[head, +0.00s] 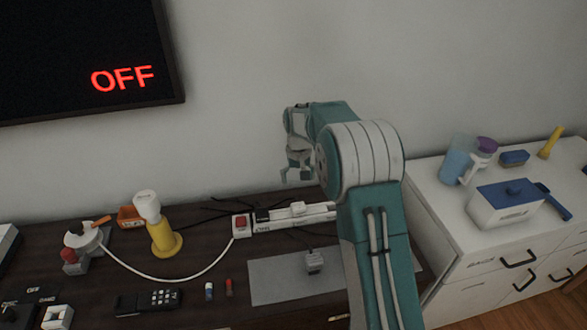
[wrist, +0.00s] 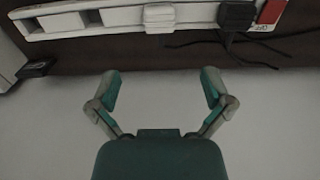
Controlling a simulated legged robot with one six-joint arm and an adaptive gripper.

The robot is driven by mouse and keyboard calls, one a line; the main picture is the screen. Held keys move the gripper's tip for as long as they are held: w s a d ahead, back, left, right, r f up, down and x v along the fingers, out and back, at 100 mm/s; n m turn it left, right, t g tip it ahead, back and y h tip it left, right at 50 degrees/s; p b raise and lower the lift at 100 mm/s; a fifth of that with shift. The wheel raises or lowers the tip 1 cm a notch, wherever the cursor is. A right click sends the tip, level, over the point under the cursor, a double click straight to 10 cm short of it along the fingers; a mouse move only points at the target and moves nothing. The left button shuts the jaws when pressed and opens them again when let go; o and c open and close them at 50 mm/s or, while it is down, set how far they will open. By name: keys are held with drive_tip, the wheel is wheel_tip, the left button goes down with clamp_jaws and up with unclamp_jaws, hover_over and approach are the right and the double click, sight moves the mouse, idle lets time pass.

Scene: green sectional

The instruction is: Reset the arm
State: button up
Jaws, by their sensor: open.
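My arm is raised over the dark table and folded near the wall in the head view. My gripper (head: 298,172) hangs at its left end, above the power strip, apart from everything. In the wrist view my gripper (wrist: 160,88) has its two fingers spread apart with nothing between them. The white power strip (head: 318,215) lies on the table with a red switch (head: 241,222) at its left end. It also shows along the top of the wrist view (wrist: 112,18).
A grey mat (head: 275,282) holds a small grey plug (head: 314,262). A yellow lamp-like item (head: 164,238), a remote (head: 150,301) and small batteries (head: 209,291) lie to the left. A white cabinet (head: 450,225) stands at right. A wall screen (head: 60,50) reads OFF.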

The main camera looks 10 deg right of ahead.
drive_tip(key=s+r+t, duration=0.3)
drive_tip(key=s+r, duration=1.3)
drive_tip(key=r, duration=0.1)
drive_tip(key=s+t, duration=0.2)
drive_tip(key=s, duration=1.9)
drive_tip(key=shift+r+t, duration=0.3)
drive_tip(key=shift+r, duration=0.05)
